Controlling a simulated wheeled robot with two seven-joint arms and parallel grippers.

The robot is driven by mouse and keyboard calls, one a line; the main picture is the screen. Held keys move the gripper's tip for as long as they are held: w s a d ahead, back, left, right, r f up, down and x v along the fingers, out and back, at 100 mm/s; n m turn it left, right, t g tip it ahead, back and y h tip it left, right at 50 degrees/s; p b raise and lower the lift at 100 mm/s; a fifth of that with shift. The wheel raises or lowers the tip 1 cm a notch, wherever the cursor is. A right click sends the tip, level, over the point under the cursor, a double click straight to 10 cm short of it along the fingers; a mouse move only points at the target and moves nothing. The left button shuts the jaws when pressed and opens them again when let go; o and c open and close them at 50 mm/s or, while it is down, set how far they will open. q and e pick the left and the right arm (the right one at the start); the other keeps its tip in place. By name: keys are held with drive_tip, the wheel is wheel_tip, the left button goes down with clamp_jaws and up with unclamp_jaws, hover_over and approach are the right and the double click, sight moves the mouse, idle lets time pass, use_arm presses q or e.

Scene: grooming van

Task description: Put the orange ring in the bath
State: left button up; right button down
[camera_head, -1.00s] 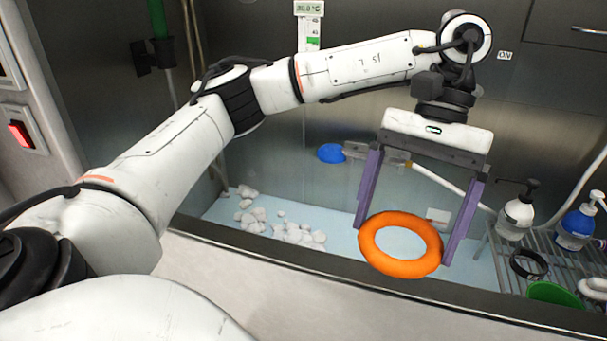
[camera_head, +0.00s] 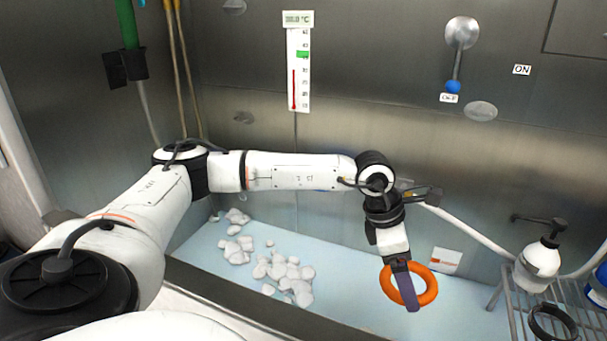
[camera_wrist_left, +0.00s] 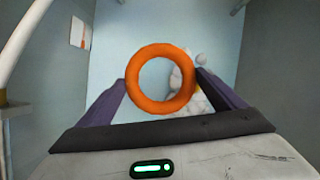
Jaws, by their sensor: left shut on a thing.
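The orange ring (camera_head: 429,290) is in my left gripper (camera_head: 410,290), over the light blue floor of the bath (camera_head: 352,294) in the head view. In the left wrist view the ring (camera_wrist_left: 141,97) sits between the two purple fingers of the gripper (camera_wrist_left: 160,88), which touch its sides. The gripper points down. How high the ring hangs above the bath floor is hard to tell. My right gripper is not in view.
White foam clumps (camera_head: 283,270) lie on the bath floor left of the ring. A wire rack (camera_head: 516,318) with a white pump bottle (camera_head: 538,264) stands at the right. A hose (camera_head: 470,228) and a thermometer (camera_head: 298,70) are on the back wall.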

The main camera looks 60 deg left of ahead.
use_arm(q)
drive_tip(key=w+a+f+n+y+b, duration=0.1)
drive_tip(key=a+f+n+y, duration=0.1)
drive_tip(key=f+n, duration=0.3)
drive_tip(key=w+a+f+n+y+b, duration=0.1)
drive_tip(key=a+f+n, duration=0.3)
drive_tip(key=f, duration=0.3)
drive_tip(key=w+a+f+n+y+b, duration=0.1)
drive_tip(key=a+f+n+y, duration=0.1)
drive_tip(key=f+n, duration=0.3)
drive_tip(key=shift+w+a+f+n+y, duration=0.3)
drive_tip(key=shift+a+f+n, duration=0.1)
drive_tip(key=shift+a+n, duration=0.1)
drive_tip(key=shift+t, duration=0.3)
drive_tip(key=shift+f+b, duration=0.45)
drive_tip(key=shift+f, duration=1.8)
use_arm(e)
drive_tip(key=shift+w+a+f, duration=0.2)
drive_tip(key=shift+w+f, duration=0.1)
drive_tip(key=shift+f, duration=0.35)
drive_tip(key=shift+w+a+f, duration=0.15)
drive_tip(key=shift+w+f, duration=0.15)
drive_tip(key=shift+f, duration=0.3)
